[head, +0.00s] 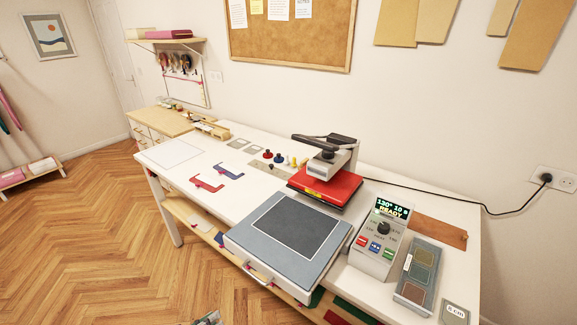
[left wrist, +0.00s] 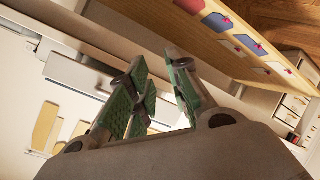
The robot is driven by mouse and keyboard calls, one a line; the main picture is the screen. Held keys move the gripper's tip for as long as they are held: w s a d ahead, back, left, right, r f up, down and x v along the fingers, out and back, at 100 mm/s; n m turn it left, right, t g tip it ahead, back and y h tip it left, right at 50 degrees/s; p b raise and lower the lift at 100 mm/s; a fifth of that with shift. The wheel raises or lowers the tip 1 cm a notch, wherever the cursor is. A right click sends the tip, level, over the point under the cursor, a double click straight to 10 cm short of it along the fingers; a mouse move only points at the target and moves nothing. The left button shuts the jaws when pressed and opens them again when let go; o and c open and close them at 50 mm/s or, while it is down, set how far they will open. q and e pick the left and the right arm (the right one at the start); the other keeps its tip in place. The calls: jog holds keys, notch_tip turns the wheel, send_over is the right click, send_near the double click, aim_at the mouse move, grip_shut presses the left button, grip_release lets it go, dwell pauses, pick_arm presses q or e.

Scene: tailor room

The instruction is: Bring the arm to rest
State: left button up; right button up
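My left gripper (left wrist: 160,68) fills the middle of the left wrist view. Its green-padded fingers stand apart with nothing between them, so it is open and empty. In the head view only a small piece of a gripper (head: 208,318), apparently the left, shows at the bottom edge, in front of the table and below its top. My right gripper is not in view.
The white table (head: 150,185) bears a heat press with a raised red upper part (head: 325,187) and a grey lower plate (head: 290,226). A control box (head: 378,250) reads "READY". A swatch tray (head: 418,272) lies at right. Open wood floor (head: 90,240) is at left.

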pick_arm(q)
jog(key=s+a+f+m+g+y, duration=0.25)
jog(key=s+a+f, duration=0.25)
jog(key=a+f, duration=0.6)
jog(key=s+a+f+m+g+y, duration=0.1)
jog(key=s+a+f+m+y, duration=0.25)
jog(key=a+f, duration=0.85)
jog(key=s+a+f+g+y, duration=0.2)
jog(key=s+a+f, duration=0.35)
jog(key=s, duration=0.35)
jog(key=s+a+f+g+y, duration=0.2)
jog(key=s+a+f, duration=0.2)
jog(key=s+f, duration=0.4)
jog(key=s+d+f+g, duration=0.1)
jog(key=s+d+f, duration=0.35)
jog(key=s, duration=0.35)
jog(key=s+d+f+g, duration=0.2)
jog(key=s+d+f, duration=0.1)
jog(key=s+d, duration=0.3)
jog(key=w+d+f+h, duration=0.1)
jog(key=w+d, duration=0.2)
jog(key=d, duration=0.6)
jog(key=w+d+f+n+h, duration=0.1)
jog(key=w+d, duration=0.3)
jog(key=d, duration=0.5)
jog(key=shift+w+f+n+t, duration=0.2)
jog(key=shift+f+n+t, duration=0.1)
jog(key=shift+f+t, duration=0.25)
